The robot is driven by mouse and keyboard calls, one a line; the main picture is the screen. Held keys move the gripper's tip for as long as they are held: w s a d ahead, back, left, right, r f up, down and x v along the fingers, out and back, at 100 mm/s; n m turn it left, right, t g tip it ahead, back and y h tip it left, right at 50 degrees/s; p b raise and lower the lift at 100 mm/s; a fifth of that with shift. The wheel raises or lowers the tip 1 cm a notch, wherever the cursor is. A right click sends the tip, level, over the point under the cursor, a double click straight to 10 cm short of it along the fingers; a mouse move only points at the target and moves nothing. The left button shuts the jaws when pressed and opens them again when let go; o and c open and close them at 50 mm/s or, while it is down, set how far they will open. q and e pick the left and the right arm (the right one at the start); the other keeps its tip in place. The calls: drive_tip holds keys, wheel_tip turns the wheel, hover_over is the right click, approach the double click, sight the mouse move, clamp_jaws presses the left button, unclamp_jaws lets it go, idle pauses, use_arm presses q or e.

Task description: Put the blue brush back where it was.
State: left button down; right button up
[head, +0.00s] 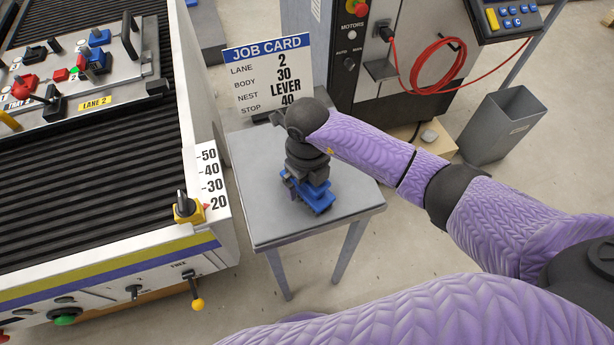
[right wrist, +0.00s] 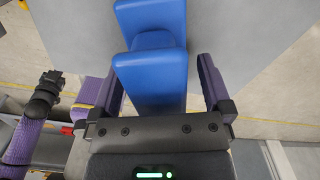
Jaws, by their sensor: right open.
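The blue brush (head: 322,206) lies on the small grey table (head: 265,215), partly hidden under my right gripper (head: 308,188) in the head view. In the right wrist view the brush (right wrist: 150,80) is a blue block with a narrower neck and a wider far part. My right gripper (right wrist: 160,88) is open, with one finger on each side of the brush's near part. A small gap shows at the right finger; at the left finger I cannot tell contact. My left gripper's jaws do not show.
A job card (head: 268,75) stands at the table's back edge. A grey bin (head: 503,125) and a machine with a red cable (head: 440,85) stand behind right.

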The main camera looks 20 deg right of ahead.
wheel_tip(320, 180, up, 12)
drive_tip(key=shift+f+p, duration=0.15)
drive_tip(key=shift+p, duration=1.05)
drive_tip(key=shift+r, duration=0.25)
